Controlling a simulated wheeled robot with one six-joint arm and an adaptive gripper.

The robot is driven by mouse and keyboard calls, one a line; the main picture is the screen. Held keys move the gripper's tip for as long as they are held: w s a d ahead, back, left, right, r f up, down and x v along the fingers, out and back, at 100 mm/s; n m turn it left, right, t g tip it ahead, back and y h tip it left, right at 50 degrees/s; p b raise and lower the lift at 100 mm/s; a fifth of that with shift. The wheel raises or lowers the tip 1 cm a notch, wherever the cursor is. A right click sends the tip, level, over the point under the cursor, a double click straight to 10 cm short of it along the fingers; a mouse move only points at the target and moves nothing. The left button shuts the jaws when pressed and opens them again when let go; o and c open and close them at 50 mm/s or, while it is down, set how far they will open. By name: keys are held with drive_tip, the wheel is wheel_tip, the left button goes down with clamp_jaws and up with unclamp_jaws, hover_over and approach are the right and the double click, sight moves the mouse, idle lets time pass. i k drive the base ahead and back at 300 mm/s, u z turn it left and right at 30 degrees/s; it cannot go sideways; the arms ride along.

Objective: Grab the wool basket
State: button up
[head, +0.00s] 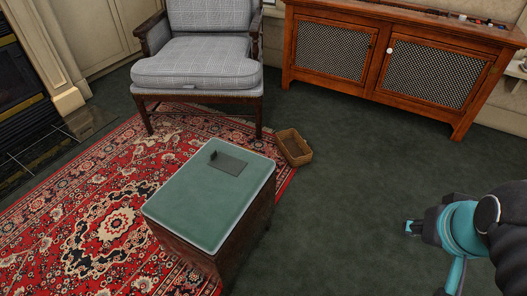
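A small brown wicker basket (294,148) sits on the floor at the right edge of the red rug, just behind the green-topped box table. It looks like the wool basket; I cannot make out any wool in it. My gripper (409,228) is at the lower right, above the dark green carpet, well apart from the basket. Only a small part of its tip shows, and I cannot tell whether it is open or shut.
The green-topped box table (185,205) stands in front of the basket with a dark flat object (228,163) on it. A grey armchair (200,65) and a wooden cabinet (345,55) stand behind. Open carpet (350,170) lies right of the basket.

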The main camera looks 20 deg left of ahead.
sight(295, 150)
drive_tip(key=i, duration=1.35)
drive_tip(key=u, duration=0.4)
